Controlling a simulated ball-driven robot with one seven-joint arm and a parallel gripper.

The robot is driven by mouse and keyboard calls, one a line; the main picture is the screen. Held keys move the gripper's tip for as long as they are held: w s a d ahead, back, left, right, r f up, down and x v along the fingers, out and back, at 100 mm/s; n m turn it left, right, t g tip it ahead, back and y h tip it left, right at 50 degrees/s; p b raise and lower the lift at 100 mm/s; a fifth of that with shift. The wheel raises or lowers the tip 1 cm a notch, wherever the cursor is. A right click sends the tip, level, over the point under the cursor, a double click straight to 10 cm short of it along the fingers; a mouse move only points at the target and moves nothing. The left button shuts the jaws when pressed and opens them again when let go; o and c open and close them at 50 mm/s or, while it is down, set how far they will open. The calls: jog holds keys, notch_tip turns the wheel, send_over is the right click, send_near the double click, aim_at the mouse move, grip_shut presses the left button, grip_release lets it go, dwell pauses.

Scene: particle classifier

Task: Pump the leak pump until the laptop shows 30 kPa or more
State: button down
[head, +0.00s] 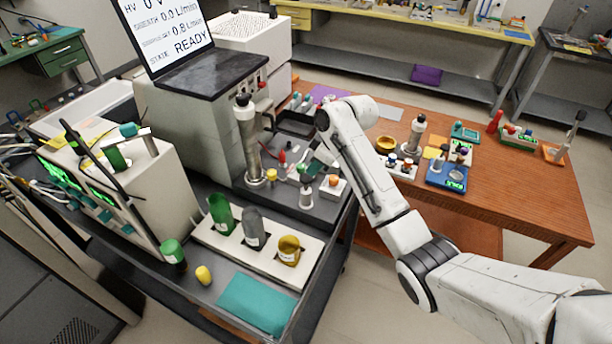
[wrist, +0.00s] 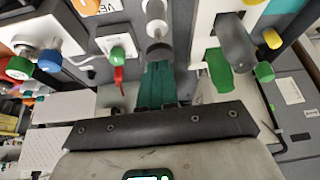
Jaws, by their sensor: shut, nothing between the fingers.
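The laptop (head: 172,38) stands open at the upper left in the head view. Its screen reads HV, a sheath flow of 0.0 L/min, another flow of 0.8 L/min, and state READY; I can see no kPa figure. A small upright pale cylinder with a dark cap (head: 306,196), which looks like the leak pump, stands on the dark cart top. In the wrist view a dark-capped cylinder (wrist: 158,50) is just beyond my fingertips. My gripper (head: 308,172) is shut and empty, its teal fingers (wrist: 157,88) together close to the cap. I cannot tell whether they touch it.
A tall metal column (head: 248,140) stands left of my gripper. A white block with an orange knob (head: 333,187) is close on the right. A pale tray (head: 215,240) with several bottles lies in front. A wooden table (head: 500,190) with small parts is at right.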

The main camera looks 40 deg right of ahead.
jog(key=shift+w+a+f, duration=0.1)
jog(key=shift+w+f, duration=0.2)
jog(key=shift+f, duration=0.35)
notch_tip(320, 180, down, 4)
jog(key=shift+r+b, duration=0.25)
jog(key=shift+b, duration=0.8)
jog(key=shift+r, duration=0.2)
jog(key=s+p, duration=0.1)
jog(key=s+d+r+p, duration=0.1)
jog(key=shift+s, duration=0.4)
jog(key=shift+d, duration=0.1)
